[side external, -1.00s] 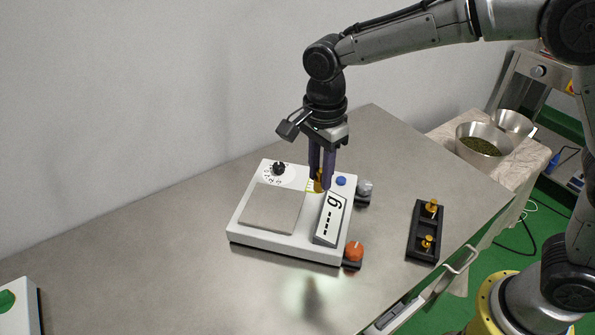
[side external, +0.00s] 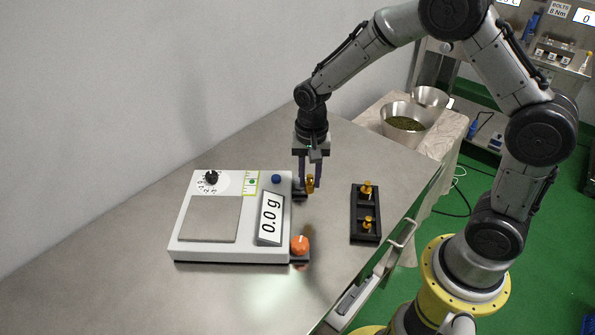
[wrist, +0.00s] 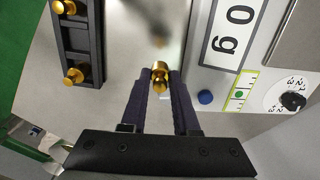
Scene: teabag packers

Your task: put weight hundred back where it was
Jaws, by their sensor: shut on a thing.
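A small brass weight (side external: 310,185) is held between the fingertips of my gripper (side external: 310,182), which is shut on it. It also shows in the wrist view (wrist: 159,77), upright between the dark fingers. Its marking is not readable. My gripper is just right of the scale, in the gap between the scale and the black weight rack (side external: 364,208). The rack holds two brass weights, one at the far end (side external: 366,189) and one at the near end (side external: 369,223). Between them is an empty dark pocket, seen in the wrist view (wrist: 76,39).
The white scale (side external: 230,255) reads 0.0 g and its pan (side external: 209,219) is empty. An orange knob (side external: 300,245) sticks out at its near right corner. Metal bowls (side external: 405,124) stand beyond the table. The table (side external: 330,215) between scale and rack is clear.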

